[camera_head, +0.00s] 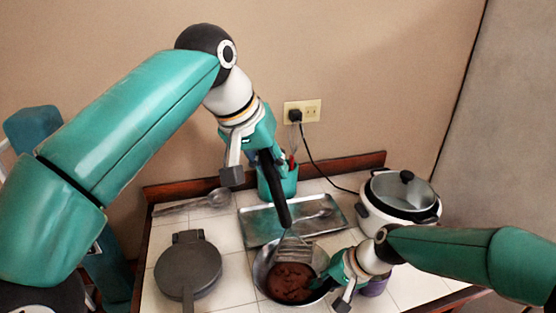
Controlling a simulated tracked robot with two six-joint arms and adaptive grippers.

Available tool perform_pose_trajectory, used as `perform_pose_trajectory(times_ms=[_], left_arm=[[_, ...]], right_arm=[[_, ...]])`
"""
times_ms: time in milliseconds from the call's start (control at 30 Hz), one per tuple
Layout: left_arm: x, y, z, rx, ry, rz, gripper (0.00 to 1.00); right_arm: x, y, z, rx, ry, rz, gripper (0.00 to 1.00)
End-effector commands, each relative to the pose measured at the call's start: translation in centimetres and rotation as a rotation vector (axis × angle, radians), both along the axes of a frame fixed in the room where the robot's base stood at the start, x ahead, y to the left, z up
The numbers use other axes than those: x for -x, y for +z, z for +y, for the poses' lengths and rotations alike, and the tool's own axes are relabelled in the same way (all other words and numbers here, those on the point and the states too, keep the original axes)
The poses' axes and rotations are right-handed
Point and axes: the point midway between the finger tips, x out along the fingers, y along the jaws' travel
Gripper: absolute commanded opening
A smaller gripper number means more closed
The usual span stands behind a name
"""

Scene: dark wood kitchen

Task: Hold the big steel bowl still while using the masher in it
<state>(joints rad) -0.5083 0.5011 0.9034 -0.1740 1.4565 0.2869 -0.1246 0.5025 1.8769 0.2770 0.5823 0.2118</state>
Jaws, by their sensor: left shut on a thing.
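The big steel bowl (261,271) stands at the front middle of the tiled counter with a reddish-brown mass (290,283) in it. My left gripper (251,172) is above and behind the bowl, shut on the masher (276,192) by its black handle. The masher hangs down, slightly tilted, with its metal head in the back part of the bowl; whether it touches the food I cannot tell. My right gripper (331,291) is at the bowl's right rim, with one fingertip outside it. Its other finger is partly hidden, so its grip is unclear.
A metal tray (256,229) lies behind the bowl, with a teal utensil holder (290,180) behind it. A rice cooker (398,200) stands back right. A round dark iron (188,268) lies left; a ladle (215,198) lies back left. A purple object (376,287) is behind my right gripper.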

Motion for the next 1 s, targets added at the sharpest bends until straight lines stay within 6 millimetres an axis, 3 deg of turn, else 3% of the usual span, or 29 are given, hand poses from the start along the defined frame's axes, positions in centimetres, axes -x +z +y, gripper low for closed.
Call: perform_pose_trajectory(times_ms=[1000], left_arm=[[0.0, -8.4, 0.0, -0.002, 0.000, 0.001, 0.00]], right_arm=[[0.0, -0.1, 0.0, 0.000, 0.000, 0.002, 0.00]])
